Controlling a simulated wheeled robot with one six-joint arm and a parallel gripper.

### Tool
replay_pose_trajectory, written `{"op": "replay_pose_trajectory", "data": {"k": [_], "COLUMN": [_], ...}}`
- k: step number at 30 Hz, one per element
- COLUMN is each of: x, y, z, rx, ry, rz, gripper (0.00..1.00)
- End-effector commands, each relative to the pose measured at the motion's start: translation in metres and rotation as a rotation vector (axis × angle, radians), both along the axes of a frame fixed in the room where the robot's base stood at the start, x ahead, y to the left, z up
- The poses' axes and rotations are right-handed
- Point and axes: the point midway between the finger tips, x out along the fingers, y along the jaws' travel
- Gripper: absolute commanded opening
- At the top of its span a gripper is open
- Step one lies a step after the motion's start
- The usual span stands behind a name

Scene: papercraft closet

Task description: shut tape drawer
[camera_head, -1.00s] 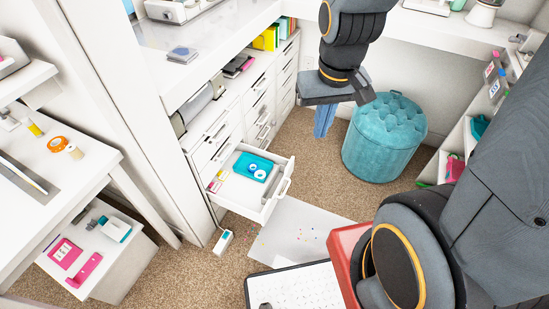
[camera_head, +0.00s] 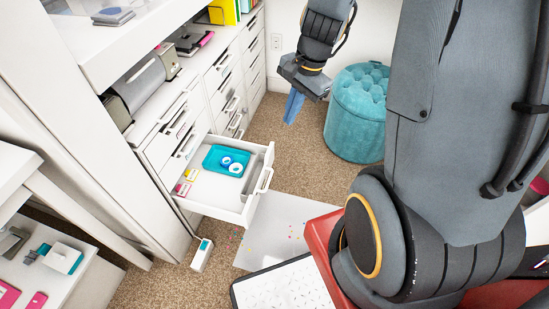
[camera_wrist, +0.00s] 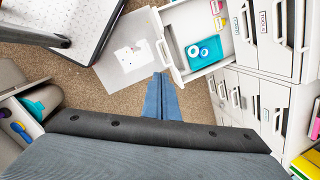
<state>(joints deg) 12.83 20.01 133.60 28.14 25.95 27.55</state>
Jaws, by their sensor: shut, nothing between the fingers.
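The tape drawer (camera_head: 215,192) is pulled well out of the white cabinet. It holds a teal tray (camera_head: 211,157) with two blue-and-white tape rolls (camera_head: 232,166) and small yellow and red boxes (camera_head: 184,182). Its front with a bar handle (camera_head: 264,180) faces right. My gripper (camera_head: 293,107) has blue fingers pointing down, shut and empty, above the carpet behind and right of the drawer, apart from it. In the wrist view, my gripper (camera_wrist: 161,82) reaches up toward the open drawer (camera_wrist: 204,72), whose handle (camera_wrist: 167,50) shows just above the fingertips.
A teal tufted stool (camera_head: 357,115) stands right of my gripper. A paper sheet (camera_head: 270,230) with colored specks and a white gridded board (camera_head: 285,287) lie in front of the drawer. A small white box (camera_head: 201,256) is on the carpet below it. Other cabinet drawers (camera_head: 222,72) appear shut.

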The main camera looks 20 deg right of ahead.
Motion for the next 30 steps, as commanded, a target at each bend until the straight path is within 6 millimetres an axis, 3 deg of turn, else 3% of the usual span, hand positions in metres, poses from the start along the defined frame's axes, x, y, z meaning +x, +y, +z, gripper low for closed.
{"op": "replay_pose_trajectory", "data": {"k": [1, 15, 21, 30], "x": [0.012, 0.091, 0.109, 0.117], "y": [-0.006, -0.061, -0.077, -0.077], "z": [-0.029, -0.194, -0.233, -0.257], "rx": [0.019, 0.206, 0.258, 0.275], "ry": [0.012, 0.112, 0.139, 0.149], "rz": [-0.075, -0.779, -0.959, -1.015], "gripper": [0.00, 0.00, 0.00, 0.00]}}
